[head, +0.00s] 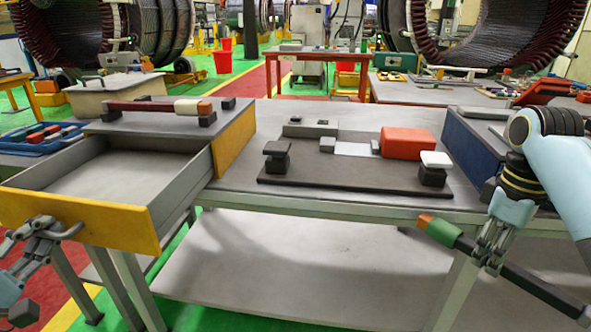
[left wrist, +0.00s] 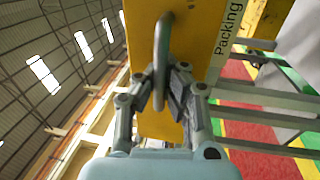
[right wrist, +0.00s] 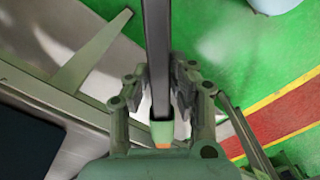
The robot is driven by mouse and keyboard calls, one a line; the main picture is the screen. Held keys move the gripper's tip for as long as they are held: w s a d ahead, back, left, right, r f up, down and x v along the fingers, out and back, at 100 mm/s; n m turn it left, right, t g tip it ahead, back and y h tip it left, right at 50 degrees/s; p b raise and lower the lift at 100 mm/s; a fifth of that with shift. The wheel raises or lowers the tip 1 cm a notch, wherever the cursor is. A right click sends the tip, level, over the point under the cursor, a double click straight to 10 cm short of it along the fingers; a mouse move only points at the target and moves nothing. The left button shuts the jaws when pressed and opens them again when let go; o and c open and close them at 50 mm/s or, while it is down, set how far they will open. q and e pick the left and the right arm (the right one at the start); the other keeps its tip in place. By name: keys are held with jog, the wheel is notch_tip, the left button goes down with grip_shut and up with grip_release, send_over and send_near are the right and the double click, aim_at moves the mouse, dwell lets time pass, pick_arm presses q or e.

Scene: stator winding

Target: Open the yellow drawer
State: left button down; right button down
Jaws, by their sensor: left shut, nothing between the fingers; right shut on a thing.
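The yellow drawer (head: 84,222) is pulled far out of its cabinet (head: 232,141) at the left of the bench, and its grey inside looks empty. Its yellow front, with a "Packing" label, fills the middle of the left wrist view (left wrist: 197,36). The metal handle (left wrist: 161,50) stands out from that front. My left gripper (head: 52,230) is at the handle; its fingers are shut, with the handle right at them, and I cannot tell whether they touch it. My right gripper (head: 490,245) is shut on a dark bar (head: 535,287) with a green and orange end, held in front of the bench.
A red-and-brown bar (head: 150,106) rests on the yellow drawer's cabinet. A dark board (head: 330,182) with a red block (head: 408,141) lies mid-bench. A blue-fronted cabinet (head: 468,150) stands at the right. A lower shelf (head: 300,270) lies under the bench.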

pick_arm(q)
jog(key=shift+f, duration=0.1)
jog(key=c, duration=1.4)
grip_release()
jog(key=v, duration=1.2)
jog(key=shift+d, duration=0.1)
